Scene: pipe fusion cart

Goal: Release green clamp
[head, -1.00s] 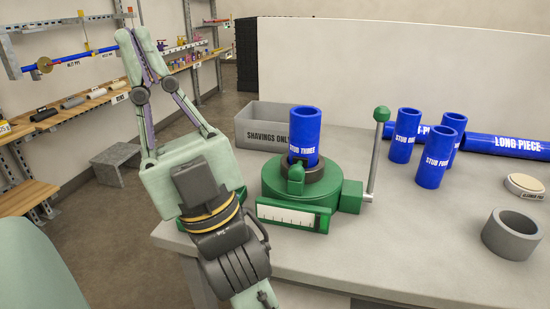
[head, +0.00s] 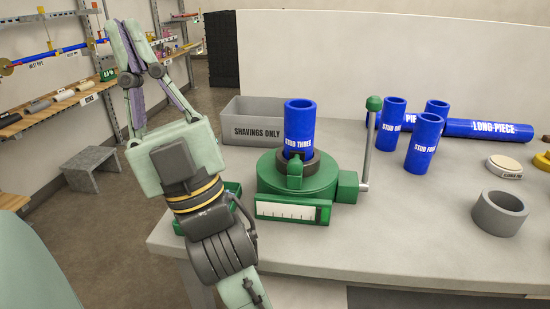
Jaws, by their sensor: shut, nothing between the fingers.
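The green clamp (head: 315,182) stands on the grey bench, a round body with a white scale plate at its front. Its lever (head: 369,140) stands nearly upright on the right side, topped by a green knob. A blue pipe labelled STUB THREE (head: 299,122) stands upright in the clamp's dark ring, with a green block at the ring's front. My gripper (head: 129,47) is to the left of the clamp, well apart from it, with its fingers pointing up and away. It is shut and empty.
A grey SHAVINGS ONLY bin (head: 258,132) stands behind the clamp. Several blue pipes are to the right, including STUB FOUR (head: 424,145) and LONG PIECE (head: 490,129). A grey ring (head: 499,214) lies at the right. The front bench surface is clear. Shelves line the left wall.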

